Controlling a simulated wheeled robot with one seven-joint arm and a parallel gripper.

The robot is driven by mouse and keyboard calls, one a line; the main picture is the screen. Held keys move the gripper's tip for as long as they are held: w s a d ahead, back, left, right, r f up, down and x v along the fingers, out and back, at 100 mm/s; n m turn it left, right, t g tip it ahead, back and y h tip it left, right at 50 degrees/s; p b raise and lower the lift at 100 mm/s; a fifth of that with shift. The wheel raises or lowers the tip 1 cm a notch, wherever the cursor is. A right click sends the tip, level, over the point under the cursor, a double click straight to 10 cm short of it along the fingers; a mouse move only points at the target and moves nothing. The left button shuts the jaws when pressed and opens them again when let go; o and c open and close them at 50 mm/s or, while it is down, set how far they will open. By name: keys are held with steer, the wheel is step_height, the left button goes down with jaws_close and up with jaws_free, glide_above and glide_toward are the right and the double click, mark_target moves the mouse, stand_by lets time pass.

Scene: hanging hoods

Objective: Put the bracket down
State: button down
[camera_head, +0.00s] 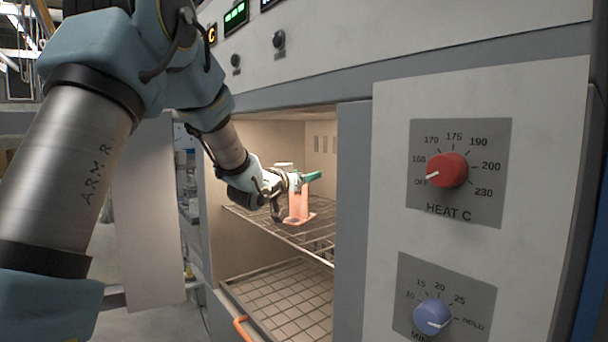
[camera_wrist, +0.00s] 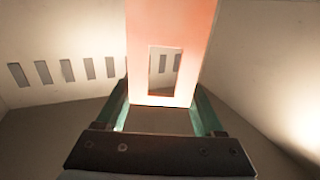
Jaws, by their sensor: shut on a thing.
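The bracket (camera_head: 299,204) is a pinkish-orange piece with an upright part and a flat foot. It is inside the open oven chamber, over the upper wire rack (camera_head: 318,236). I cannot tell whether its foot touches the rack or hangs just above it. My gripper (camera_head: 310,177) has green fingers and is shut on the bracket's upper part. In the wrist view, the bracket (camera_wrist: 178,25) is a pink panel with a rectangular slot, between the two green fingers (camera_wrist: 162,108). The rack does not show in the wrist view.
A lower gridded tray (camera_head: 303,318) with an orange handle (camera_head: 242,328) lies below the rack. The chamber wall has vent slots (camera_wrist: 67,70). A control panel with a red heat knob (camera_head: 447,170) and a blue knob (camera_head: 432,317) stands right of the opening. The rack around the bracket looks clear.

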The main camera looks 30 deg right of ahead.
steer(key=shift+f, duration=0.1)
jaws_free()
steer(key=shift+f, duration=0.1)
stand_by(0.3)
steer(key=b+v, duration=0.4)
steer(key=v, duration=0.8)
